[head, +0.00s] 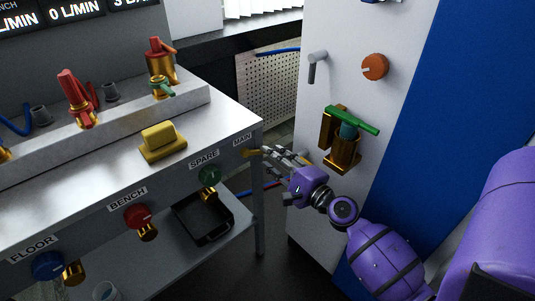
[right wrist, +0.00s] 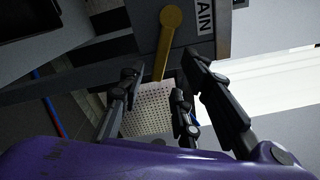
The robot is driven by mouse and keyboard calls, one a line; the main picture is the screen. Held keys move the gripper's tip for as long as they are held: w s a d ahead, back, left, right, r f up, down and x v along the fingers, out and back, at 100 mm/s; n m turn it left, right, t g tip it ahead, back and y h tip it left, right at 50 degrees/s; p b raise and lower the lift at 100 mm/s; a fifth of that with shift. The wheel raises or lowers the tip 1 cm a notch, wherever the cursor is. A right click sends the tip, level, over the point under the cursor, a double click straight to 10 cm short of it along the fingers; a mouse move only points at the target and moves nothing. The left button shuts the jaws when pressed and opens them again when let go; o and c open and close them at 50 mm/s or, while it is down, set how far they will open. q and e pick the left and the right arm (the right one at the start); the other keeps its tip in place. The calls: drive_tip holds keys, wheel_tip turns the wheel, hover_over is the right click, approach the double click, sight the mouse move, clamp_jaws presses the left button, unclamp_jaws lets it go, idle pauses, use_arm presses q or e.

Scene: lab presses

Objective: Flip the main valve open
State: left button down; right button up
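The main valve is a yellow lever (head: 251,153) just under the MAIN label at the right end of the bench's front panel. In the right wrist view the lever (right wrist: 169,38) has a round pivot at the top, and its arm reaches down toward my fingers. My right gripper (head: 272,157) is at the bench corner, close to the lever's free end. In the right wrist view my right gripper (right wrist: 160,70) has its fingers spread, with the lever's end between them. I cannot tell whether any finger touches it. My left gripper is not in view.
A green SPARE knob (head: 209,175), red BENCH knob (head: 137,216) and blue FLOOR knob (head: 47,265) line the bench front. A white cabinet with a green-handled brass valve (head: 342,158) stands right of my gripper. A black tray (head: 204,217) lies on the lower shelf.

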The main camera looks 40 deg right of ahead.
drive_tip(key=w, duration=0.2)
drive_tip(key=shift+w+a, duration=0.15)
drive_tip(key=shift+w, duration=0.2)
clamp_jaws()
